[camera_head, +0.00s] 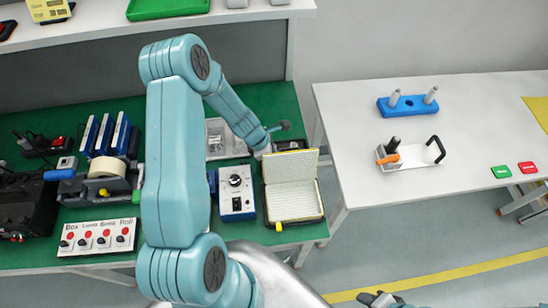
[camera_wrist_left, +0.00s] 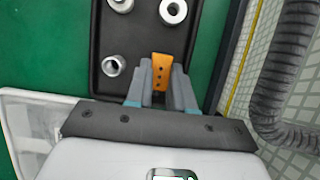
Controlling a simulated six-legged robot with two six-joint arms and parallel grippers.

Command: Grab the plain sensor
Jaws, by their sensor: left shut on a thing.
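In the left wrist view my left gripper (camera_wrist_left: 161,82) is shut on a small orange block (camera_wrist_left: 161,62) with dark holes in its face. It holds the block over a black tray (camera_wrist_left: 134,42). Metal round parts stand in the tray: a ring-topped one (camera_wrist_left: 173,11), one at the top (camera_wrist_left: 121,4) and one at the left (camera_wrist_left: 113,66). I cannot tell which piece is the plain sensor. In the head view my left arm reaches to the dark tray (camera_head: 291,145) at the green bench's back right; the block is too small to tell there. Part of my right gripper (camera_head: 381,299) shows at the bottom edge.
A white table (camera_head: 460,110) at the right holds a blue peg stand (camera_head: 408,106). A grey hose (camera_wrist_left: 283,75) runs beside the tray.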

